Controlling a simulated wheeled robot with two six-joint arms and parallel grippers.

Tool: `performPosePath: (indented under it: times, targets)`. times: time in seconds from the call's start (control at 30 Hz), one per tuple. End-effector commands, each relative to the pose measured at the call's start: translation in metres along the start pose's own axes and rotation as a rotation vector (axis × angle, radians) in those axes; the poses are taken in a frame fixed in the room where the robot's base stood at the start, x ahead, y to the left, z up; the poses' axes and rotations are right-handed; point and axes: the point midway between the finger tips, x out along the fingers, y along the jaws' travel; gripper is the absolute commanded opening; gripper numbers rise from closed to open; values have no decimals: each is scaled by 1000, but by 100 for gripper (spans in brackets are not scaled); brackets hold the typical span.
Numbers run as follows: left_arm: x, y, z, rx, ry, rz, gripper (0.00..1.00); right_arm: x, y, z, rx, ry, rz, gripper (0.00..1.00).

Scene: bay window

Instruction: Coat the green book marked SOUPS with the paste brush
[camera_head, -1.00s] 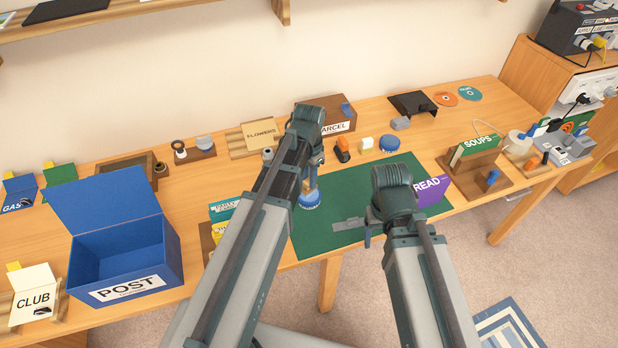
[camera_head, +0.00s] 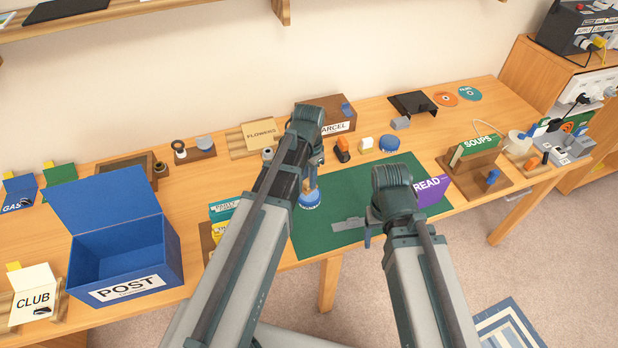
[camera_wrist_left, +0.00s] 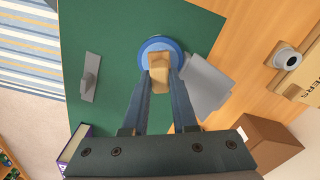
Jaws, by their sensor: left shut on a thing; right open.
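The green book marked SOUPS (camera_head: 481,142) stands in a wooden holder at the right of the table. My left gripper (camera_head: 311,180) is shut on the wooden handle of the paste brush (camera_wrist_left: 158,73). The brush end reaches down at a blue-rimmed round pot (camera_head: 310,202) on the green mat; the pot also shows in the left wrist view (camera_wrist_left: 161,46). The bristles are hidden, so I cannot tell how deep they sit. My right gripper (camera_head: 368,240) is open over the mat, left of the purple READ book (camera_head: 432,190) and well away from the SOUPS book.
The green mat (camera_head: 347,190) carries a flat grey tool (camera_head: 348,224). A blue round lid (camera_head: 389,144), orange and white small items and the PARCEL box (camera_head: 340,110) stand behind it. The blue POST box (camera_head: 125,255) is at the left. A tape roll (camera_head: 518,141) stands right of SOUPS.

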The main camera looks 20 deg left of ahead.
Motion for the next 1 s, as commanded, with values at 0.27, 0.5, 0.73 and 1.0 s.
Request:
performPosePath:
  times: [0.27, 0.5, 0.73, 1.0]
  targets:
    - [-10, 0, 0, 0, -1, 1, 0, -10, 1, 0, 0, 0, 0, 72]
    - [-29, 0, 0, 0, -1, 1, 0, -29, 3, 2, 0, 0, 0, 72]
    - [-46, 0, 0, 0, 0, 0, 0, -46, 4, 3, 0, 0, 0, 72]
    - [-67, 0, 0, 0, 0, 0, 0, -67, 6, 4, 0, 0, 0, 72]
